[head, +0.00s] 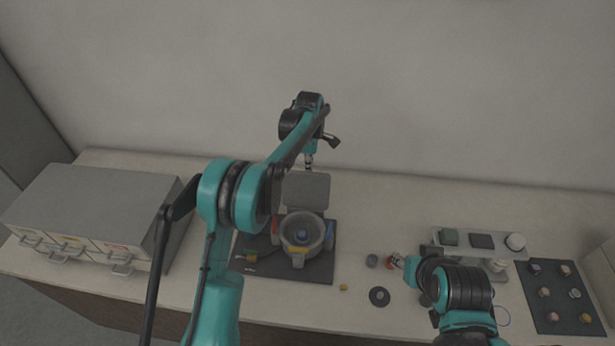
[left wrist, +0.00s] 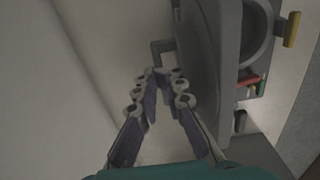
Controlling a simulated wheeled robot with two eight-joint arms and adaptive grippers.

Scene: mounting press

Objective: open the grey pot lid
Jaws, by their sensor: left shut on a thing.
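The grey pot lid (head: 307,188) stands raised, about upright, behind the open grey pot (head: 302,249). The pot has a round mouth with a dark blue piece in it. My left gripper (head: 309,160) is at the lid's top edge. In the left wrist view my left gripper (left wrist: 158,72) is shut on the lid's small grey handle (left wrist: 162,47), with the lid (left wrist: 208,60) just to the right. My right gripper (head: 396,261) is low over the table near a small orange-brown piece; its jaws are too small to read.
The pot stands on a dark mat (head: 312,271). A grey drawer cabinet (head: 95,205) is at left. A grey rack (head: 447,252) and a dark tray (head: 553,315) with several small pieces are at right. A black ring (head: 379,290) lies in front. The table's back right is clear.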

